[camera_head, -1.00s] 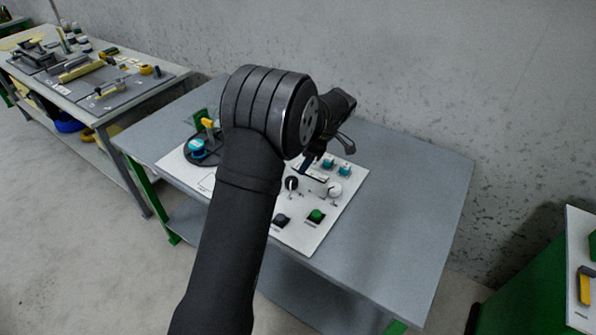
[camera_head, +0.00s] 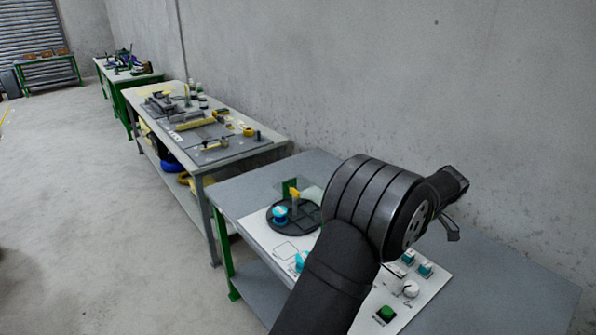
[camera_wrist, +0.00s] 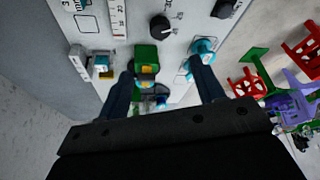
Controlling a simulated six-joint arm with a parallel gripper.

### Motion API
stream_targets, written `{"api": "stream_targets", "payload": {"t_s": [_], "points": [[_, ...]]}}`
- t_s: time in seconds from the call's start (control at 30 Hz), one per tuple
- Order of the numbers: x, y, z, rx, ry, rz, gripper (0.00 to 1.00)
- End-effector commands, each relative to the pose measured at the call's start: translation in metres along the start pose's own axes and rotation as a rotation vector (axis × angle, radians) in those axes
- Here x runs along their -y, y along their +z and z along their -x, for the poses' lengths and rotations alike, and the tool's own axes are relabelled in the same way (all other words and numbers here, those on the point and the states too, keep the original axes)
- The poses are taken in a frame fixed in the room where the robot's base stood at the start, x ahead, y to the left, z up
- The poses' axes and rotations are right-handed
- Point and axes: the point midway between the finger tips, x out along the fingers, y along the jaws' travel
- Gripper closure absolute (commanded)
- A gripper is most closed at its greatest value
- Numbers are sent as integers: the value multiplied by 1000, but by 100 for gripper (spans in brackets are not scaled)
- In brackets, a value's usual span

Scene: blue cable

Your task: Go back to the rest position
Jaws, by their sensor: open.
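My gripper (camera_wrist: 166,78) is open in the wrist view, its two dark fingers spread apart over the white panel. A green block with a yellow part (camera_wrist: 146,62) shows between the fingers, and I see no object clamped. A cyan plug-like part (camera_wrist: 203,46) shows just beyond the right finger; I cannot tell whether they touch. In the head view my gripper (camera_head: 452,215) is at the right, above the back of the table, partly hidden by my wrist. The white panel (camera_head: 437,287) lies on the grey table. I cannot clearly make out a blue cable.
A black round tray (camera_head: 310,222) holds a blue round piece (camera_head: 280,214). Teal blocks (camera_head: 425,269) and a green button (camera_head: 386,313) stand on the panel. The concrete wall (camera_head: 400,80) is close behind. A second workbench (camera_head: 225,150) with tools stands at left.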

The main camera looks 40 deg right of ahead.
Motion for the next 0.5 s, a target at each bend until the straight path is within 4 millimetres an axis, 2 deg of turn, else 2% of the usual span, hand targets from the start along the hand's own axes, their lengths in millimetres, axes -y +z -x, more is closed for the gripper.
{"api": "stream_targets", "payload": {"t_s": [0.5], "points": [[1,-1,-99,-1,-5,0,38]]}}
